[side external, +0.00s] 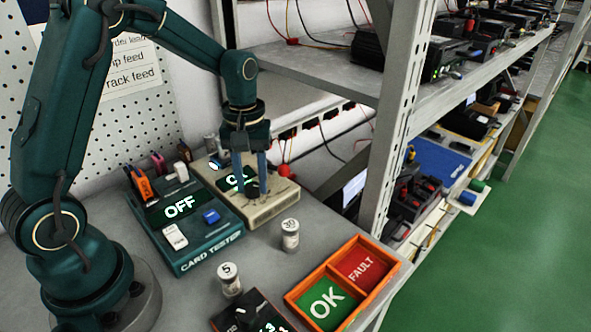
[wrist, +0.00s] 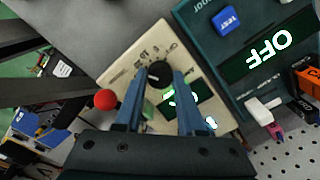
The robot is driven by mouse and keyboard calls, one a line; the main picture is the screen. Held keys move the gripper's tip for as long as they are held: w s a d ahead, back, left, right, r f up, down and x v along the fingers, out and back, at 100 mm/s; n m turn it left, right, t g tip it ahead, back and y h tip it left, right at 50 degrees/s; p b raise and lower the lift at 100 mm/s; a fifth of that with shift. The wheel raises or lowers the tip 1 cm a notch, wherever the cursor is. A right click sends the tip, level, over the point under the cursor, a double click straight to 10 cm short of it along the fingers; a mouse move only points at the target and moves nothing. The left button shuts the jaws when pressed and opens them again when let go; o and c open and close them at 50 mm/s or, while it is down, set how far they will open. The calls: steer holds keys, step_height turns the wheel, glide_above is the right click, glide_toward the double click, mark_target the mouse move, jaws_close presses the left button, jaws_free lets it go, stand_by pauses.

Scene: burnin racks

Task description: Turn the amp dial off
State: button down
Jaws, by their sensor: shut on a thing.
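The beige box (side external: 272,211) stands right of the teal card tester on the bench. It also shows in the wrist view (wrist: 128,66). Its black round dial (wrist: 158,74) sits between the two blue fingers of my gripper (wrist: 156,76). My gripper (side external: 252,188) points down over the box and is shut on the dial. The box's display (side external: 236,179) has lit characters, but a finger hides part, so I cannot read the whole word.
The card tester (side external: 188,250) reads OFF, close on the left. Small jars (side external: 290,236) (side external: 229,279) stand in front. An orange tray (side external: 378,248) has OK and FAULT sections. A shelf post (side external: 399,110) rises at right. A red ball (wrist: 106,99) is beside the box.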

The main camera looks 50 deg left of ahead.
steer(key=m, duration=1.3)
steer(key=shift+m, duration=0.3)
steer(key=shift+r+m, duration=0.1)
steer(key=shift+m, duration=2.1)
steer(key=c, duration=0.5)
jaws_free()
